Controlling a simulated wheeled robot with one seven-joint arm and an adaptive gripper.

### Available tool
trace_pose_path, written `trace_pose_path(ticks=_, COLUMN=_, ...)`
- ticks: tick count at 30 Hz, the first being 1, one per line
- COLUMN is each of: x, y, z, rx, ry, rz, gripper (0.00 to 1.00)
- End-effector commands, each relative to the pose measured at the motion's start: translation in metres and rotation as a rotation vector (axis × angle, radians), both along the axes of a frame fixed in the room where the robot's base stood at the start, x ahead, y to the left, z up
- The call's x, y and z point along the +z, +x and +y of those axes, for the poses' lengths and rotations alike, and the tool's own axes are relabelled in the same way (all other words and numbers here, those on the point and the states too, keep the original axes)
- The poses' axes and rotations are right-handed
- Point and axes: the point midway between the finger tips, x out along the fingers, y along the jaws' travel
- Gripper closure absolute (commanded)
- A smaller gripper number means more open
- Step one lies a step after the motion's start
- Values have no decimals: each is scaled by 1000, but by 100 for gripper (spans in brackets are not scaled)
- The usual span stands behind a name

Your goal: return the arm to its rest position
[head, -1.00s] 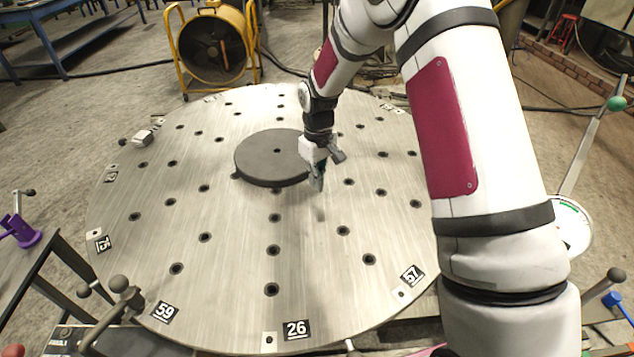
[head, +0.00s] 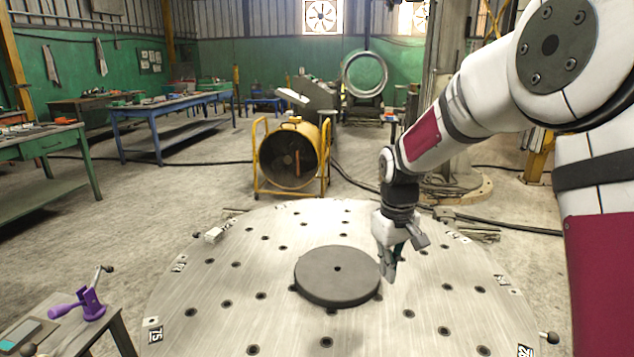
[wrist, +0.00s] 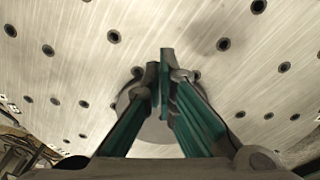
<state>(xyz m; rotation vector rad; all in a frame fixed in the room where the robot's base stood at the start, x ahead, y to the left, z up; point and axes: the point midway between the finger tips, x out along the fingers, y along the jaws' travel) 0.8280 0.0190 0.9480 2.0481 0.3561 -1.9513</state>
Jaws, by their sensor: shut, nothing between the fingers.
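My gripper (head: 391,264) hangs at the end of my arm, pointing down over the round metal table, just right of the dark grey disc (head: 338,277) in the head view. Its fingers are together and hold nothing. In the wrist view my gripper (wrist: 161,62) shows its two green-sided fingers meeting at the tips. The disc is partly hidden behind the fingers there. My arm reaches in from the right side of the head view, bent down at the wrist.
The round table (head: 240,300) has several holes and numbered tags. A purple clamp (head: 88,303) stands on a side bench at left. A yellow fan (head: 290,157) stands on the floor behind the table. Blue and green workbenches line the left.

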Motion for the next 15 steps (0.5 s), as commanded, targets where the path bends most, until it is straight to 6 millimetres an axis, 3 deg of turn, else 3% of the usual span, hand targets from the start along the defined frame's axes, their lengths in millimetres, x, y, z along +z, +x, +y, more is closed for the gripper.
trace_pose_path(ticks=1, x=29, y=-17, z=-2, rx=-16, ry=-5, rz=-23, gripper=100)
trace_pose_path(ticks=6, x=90, y=-71, z=-8, rx=-77, ry=-13, rz=-74, gripper=100)
trace_pose_path(ticks=15, x=167, y=-177, z=-17, rx=-187, ry=-2, rz=-167, gripper=100)
